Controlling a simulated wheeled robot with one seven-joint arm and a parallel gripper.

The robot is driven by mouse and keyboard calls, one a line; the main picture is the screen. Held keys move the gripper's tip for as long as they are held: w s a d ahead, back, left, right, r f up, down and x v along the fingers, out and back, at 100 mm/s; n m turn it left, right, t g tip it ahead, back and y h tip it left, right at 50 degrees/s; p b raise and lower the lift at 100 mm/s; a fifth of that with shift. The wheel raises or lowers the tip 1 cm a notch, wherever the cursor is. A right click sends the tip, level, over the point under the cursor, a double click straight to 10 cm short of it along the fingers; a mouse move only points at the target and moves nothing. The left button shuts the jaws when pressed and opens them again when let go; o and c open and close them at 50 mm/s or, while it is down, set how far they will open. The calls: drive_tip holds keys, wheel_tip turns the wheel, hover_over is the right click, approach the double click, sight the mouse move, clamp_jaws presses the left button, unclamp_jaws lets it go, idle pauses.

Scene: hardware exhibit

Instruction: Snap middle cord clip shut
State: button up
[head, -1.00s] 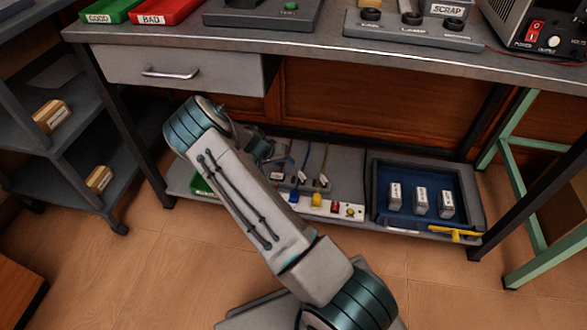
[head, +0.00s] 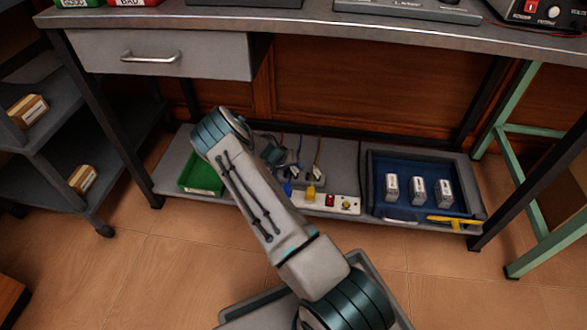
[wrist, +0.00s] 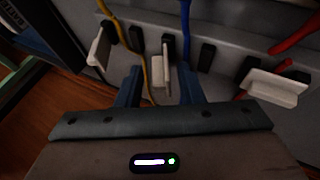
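In the wrist view a row of white cord clips sits on a grey panel. The middle cord clip (wrist: 160,68) lies between the fingers of my gripper (wrist: 160,88), with a thin white flap standing up from it. The fingers are apart, and I cannot tell whether either touches the clip. The left clip (wrist: 98,46) and right clip (wrist: 275,86) also show tilted white flaps. A yellow cord (wrist: 141,50) runs beside the middle clip. In the head view my arm partly hides the clips, and my gripper (head: 278,157) is small beside them.
The lower shelf holds a green bin (head: 203,176), a white power strip (head: 346,204) and a blue-lined tray (head: 405,168) with several small blocks. A yellow tool (head: 455,222) lies at the shelf's front edge. The benchtop (head: 330,27) overhangs, and table legs stand at both sides.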

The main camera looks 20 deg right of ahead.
clamp_jaws()
drive_tip(key=shift+w+a+f+n+g+h, duration=0.15)
drive_tip(key=shift+g+h, duration=0.15)
drive_tip(key=shift+h, duration=0.2)
drive_tip(key=shift+w+a+f+n+g+h, duration=0.15)
drive_tip(key=shift+g+h, duration=0.15)
drive_tip(key=shift+h, duration=0.2)
drive_tip(key=shift+a+g+h, duration=0.15)
drive_tip(key=shift+g+h, duration=0.35)
drive_tip(key=shift+h, duration=0.5)
